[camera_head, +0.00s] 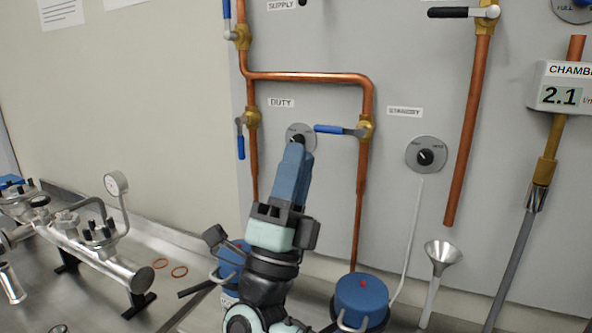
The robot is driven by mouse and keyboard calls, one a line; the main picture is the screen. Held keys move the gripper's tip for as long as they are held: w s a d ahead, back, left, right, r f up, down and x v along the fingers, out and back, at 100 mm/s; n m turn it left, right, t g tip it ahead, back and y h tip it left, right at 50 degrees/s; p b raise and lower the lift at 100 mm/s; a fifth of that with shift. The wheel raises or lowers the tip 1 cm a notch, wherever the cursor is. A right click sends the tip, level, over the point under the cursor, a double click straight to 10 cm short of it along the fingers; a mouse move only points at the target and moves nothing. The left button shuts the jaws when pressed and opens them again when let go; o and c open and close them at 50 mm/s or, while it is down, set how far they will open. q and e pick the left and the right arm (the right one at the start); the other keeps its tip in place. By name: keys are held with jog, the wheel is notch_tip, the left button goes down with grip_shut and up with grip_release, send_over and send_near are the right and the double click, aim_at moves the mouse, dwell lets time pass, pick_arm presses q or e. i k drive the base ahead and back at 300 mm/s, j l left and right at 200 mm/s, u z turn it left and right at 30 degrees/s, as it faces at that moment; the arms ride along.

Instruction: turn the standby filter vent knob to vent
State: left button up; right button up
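The standby filter vent knob (426,156) is a small black knob on a round grey dial on the wall panel, below a small label (404,111) that seems to read STANDBY. A similar duty knob (297,138) sits to the left below the DUTY label. My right gripper (294,150) has its blue fingers pointing up at the duty dial, overlapping its lower part. I cannot tell whether they touch it, nor whether they are apart or closed. The standby knob is clear of the gripper; its exact setting is too small to read. My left gripper is not in view.
Copper pipes (310,76) with blue-handled valves surround the duty dial; one blue lever (340,129) lies between the dials. Blue-topped canisters (361,296) stand below. A funnel (442,252) and a chamber gauge (562,90) are at right. A metal manifold (90,250) lies at left.

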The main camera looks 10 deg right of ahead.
aim_at(424, 157)
jog(key=k+j, duration=0.8)
